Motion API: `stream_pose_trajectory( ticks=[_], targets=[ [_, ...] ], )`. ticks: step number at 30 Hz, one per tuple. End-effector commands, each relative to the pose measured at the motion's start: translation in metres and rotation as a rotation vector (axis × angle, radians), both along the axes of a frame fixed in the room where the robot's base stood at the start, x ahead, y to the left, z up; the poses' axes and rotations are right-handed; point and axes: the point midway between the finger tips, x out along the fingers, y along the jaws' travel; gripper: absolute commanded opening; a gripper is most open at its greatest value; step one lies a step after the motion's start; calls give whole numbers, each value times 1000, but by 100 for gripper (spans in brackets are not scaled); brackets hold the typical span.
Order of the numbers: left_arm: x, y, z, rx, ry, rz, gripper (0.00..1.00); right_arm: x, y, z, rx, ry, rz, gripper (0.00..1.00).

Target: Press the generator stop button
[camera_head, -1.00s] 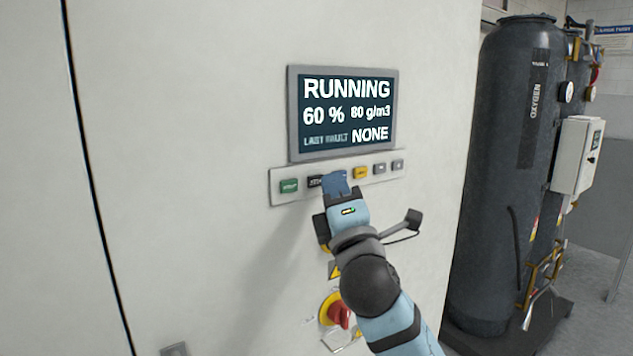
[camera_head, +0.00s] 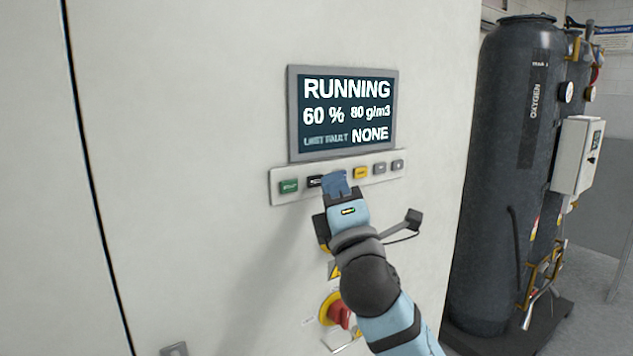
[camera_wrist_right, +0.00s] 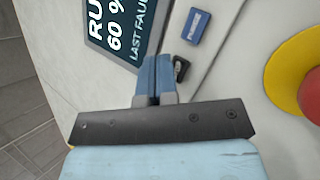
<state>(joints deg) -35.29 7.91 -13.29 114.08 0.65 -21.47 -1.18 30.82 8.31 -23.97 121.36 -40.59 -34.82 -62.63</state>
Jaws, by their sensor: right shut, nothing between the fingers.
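The button strip (camera_head: 273,189) sits below the display on the pale cabinet. Labels are too small to read. My right gripper (camera_head: 335,178) is shut and empty at the strip, just right of the black button and partly covering it. In the right wrist view the blue fingertips (camera_wrist_right: 156,60) are beside the black button (camera_wrist_right: 181,69); I cannot tell whether they touch. A blue button (camera_wrist_right: 195,25) lies beyond. My left gripper is out of view.
The display (camera_head: 345,113) reads RUNNING, 60 %, 80 g/m3, NONE. A red emergency knob on yellow (camera_head: 337,310) is below the strip, beside my forearm. A dark oxygen tank (camera_head: 503,180) stands to the right. The cabinet face left of the strip is clear.

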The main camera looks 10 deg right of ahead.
Motion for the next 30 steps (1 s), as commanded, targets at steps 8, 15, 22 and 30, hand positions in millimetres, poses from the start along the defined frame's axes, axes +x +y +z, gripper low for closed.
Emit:
stream_pose_trajectory(
  ticks=[8, 15, 22, 30],
  targets=[
    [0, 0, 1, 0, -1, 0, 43, 0, 0, 0, 0, 0, 0, 0],
    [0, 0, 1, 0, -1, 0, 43, 3, 1, 0, 0, 1, 0, 0],
    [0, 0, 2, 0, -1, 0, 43, 8, 3, 0, -1, 0, -1, 0],
    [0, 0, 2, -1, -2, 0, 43, 8, 3, 0, 0, 0, 0, 0]
  ],
)
